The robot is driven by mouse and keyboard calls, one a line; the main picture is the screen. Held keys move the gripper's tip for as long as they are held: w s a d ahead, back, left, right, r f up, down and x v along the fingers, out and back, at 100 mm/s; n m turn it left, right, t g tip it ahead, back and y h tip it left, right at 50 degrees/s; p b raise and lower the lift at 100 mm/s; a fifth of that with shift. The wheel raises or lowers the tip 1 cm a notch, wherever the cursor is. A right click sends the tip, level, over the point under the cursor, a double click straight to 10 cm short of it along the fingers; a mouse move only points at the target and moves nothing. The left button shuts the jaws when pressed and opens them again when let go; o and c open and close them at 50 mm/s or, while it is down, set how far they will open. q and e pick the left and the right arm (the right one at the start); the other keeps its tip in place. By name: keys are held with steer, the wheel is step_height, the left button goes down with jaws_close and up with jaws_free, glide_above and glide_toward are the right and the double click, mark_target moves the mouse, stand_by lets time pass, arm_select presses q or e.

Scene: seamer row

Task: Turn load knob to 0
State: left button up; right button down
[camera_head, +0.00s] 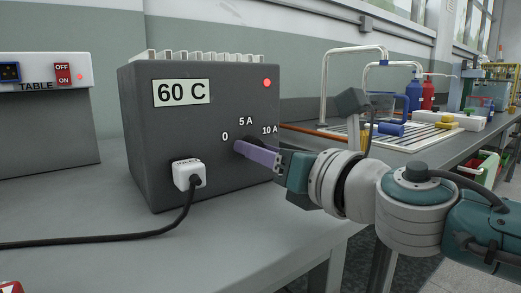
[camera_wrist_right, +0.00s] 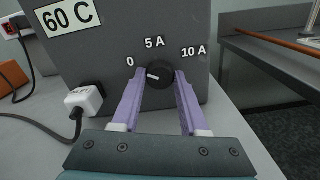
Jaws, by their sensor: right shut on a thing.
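The load knob (camera_wrist_right: 160,74) is a round black dial on the front of a dark grey load box (camera_head: 150,120). It is marked 0, 5 A and 10 A. In the right wrist view its white pointer line points left, roughly toward the 0 mark (camera_wrist_right: 130,62). My right gripper (camera_head: 242,148) has purple fingers. In the wrist view the right gripper (camera_wrist_right: 160,78) has one finger on each side of the knob and is shut on it. In the head view the fingers mostly hide the knob. My left gripper is not in view.
A white plug (camera_head: 188,174) with a black cable sits in the box front, left of the fingers. The box display (camera_head: 182,92) reads 60 C, and a red lamp (camera_head: 267,83) shows on its face. A switch panel (camera_head: 40,70) stands at left. The bench front is mostly clear.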

stand_by(0.4)
steer(key=shift+c, duration=2.2)
jaws_free()
steer(key=shift+s+d, duration=0.25)
steer(key=shift+s, duration=0.05)
steer(key=p+v, duration=0.2)
steer(key=v, duration=0.6)
steer(key=shift+s+d, duration=0.1)
steer(key=shift+s, duration=0.05)
steer(key=shift+s+d, duration=0.2)
steer(key=shift+s, duration=0.15)
